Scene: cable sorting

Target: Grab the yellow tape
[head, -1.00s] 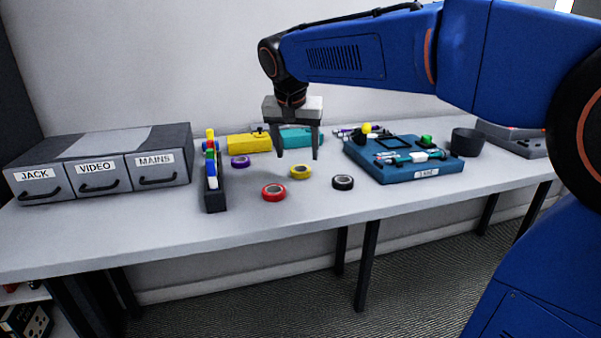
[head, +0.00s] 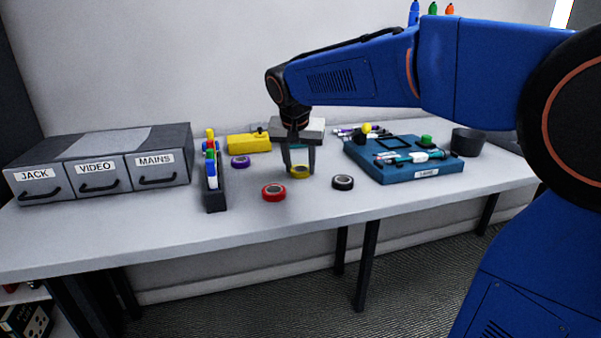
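The yellow tape (head: 300,172) is a small roll lying flat on the table, between the red and black rolls and a little behind them. My gripper (head: 299,173) points straight down over it, with its fingers apart, one at the left and one at the right of the roll. The fingertips are down at about the roll's height. A gap seems to show at the sides, and I cannot tell whether either finger touches the tape.
Nearby lie a red roll (head: 273,193), a black roll (head: 343,182) and a purple roll (head: 240,161). A dark marker holder (head: 214,195) stands left, beside grey labelled drawers (head: 98,178). A blue tray (head: 408,172) with tools is right. The table's front is clear.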

